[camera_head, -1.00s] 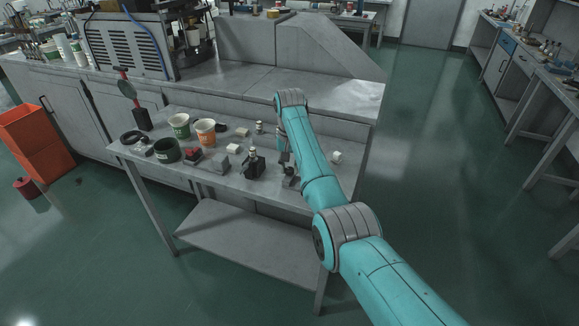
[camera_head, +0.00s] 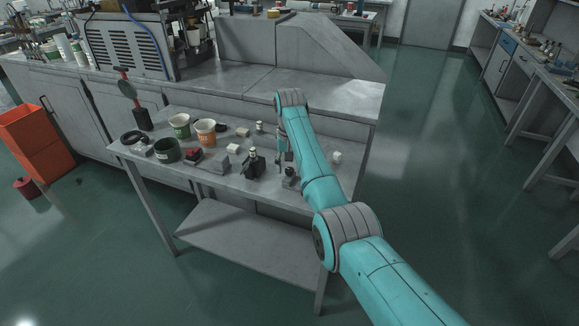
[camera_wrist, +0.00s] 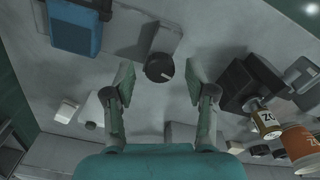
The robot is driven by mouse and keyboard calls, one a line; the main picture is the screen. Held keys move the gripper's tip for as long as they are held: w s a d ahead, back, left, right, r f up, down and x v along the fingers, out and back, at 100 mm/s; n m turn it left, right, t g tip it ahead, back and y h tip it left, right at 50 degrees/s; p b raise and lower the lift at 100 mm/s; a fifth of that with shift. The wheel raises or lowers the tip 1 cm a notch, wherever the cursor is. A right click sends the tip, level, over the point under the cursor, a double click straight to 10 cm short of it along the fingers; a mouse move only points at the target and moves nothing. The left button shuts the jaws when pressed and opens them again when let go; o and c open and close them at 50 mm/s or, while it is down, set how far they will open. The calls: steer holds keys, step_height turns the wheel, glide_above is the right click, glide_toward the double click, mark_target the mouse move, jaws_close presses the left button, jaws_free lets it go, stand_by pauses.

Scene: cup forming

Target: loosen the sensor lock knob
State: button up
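The knob (camera_wrist: 158,67) is a black round knob with a white line on its face. In the wrist view it sits at upper centre, beside a grey bracket (camera_wrist: 166,38). In the head view a small dark knob-like thing (camera_head: 290,171) stands near the front right of the table, partly beside my arm. My gripper (camera_wrist: 158,78) is open and empty. Its two fingers show on either side of the knob in the wrist view, with clear gaps and no visible contact. In the head view my gripper (camera_head: 285,156) is just above the dark thing, partly hidden by my arm.
A blue block (camera_wrist: 75,28) lies left of the knob. A black device (camera_wrist: 245,85) stands close to the right finger. Cups, including an orange one (camera_head: 205,131), and several small parts crowd the table's left. A white piece (camera_head: 337,156) lies right of my arm.

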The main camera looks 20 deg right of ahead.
mark_target(289, 168)
step_height(289, 168, up, 12)
stand_by(0.7)
